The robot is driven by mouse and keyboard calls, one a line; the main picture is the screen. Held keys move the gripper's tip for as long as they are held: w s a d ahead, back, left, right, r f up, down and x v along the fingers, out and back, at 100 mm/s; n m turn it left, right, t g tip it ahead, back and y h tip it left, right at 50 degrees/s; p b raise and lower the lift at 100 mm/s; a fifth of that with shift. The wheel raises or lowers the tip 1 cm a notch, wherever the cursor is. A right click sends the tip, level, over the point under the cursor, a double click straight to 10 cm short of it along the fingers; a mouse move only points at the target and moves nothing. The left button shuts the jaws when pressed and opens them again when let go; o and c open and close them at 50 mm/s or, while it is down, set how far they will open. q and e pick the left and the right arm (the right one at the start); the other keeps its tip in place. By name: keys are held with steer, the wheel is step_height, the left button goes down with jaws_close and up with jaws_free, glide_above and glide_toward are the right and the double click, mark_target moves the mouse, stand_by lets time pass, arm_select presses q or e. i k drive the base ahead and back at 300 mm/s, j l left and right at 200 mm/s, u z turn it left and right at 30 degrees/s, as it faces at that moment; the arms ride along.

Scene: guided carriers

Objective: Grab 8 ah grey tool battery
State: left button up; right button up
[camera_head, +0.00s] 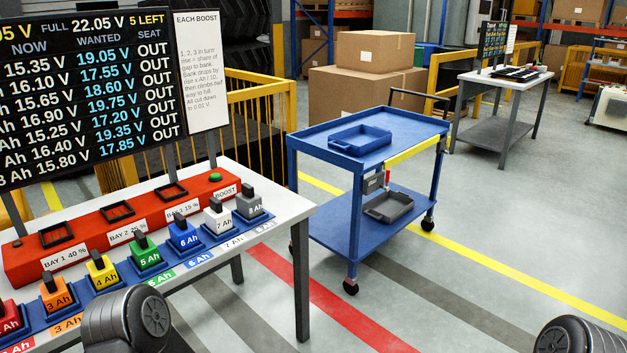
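The grey tool battery (248,208) stands upright on a blue seat at the right end of the row on the white table (285,205). Its label looks like 8 Ah, and a dark upright part tops it. A white 7 Ah battery (216,222) stands just to its left. Neither gripper is in view. Only a dark rounded part of my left arm shows at the bottom left, and one of my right arm at the bottom right corner. Both are apart from the grey battery.
Blue 6 Ah (183,238), green 5 Ah (146,256) and yellow 4 Ah (102,271) batteries continue the row leftward. A red bay box (90,245) with a green button (215,178) lies behind. A blue cart (330,190) stands to the right.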

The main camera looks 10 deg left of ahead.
mark_target(249, 205)
steer(key=i+l, duration=0.15)
steer(key=i, duration=0.35)
steer(key=i+l+u, duration=0.15)
steer(key=i, duration=0.4)
steer(key=i+l, duration=0.15)
steer(key=i, duration=0.35)
steer(key=i+l+u, duration=0.3)
steer(key=i, duration=0.15)
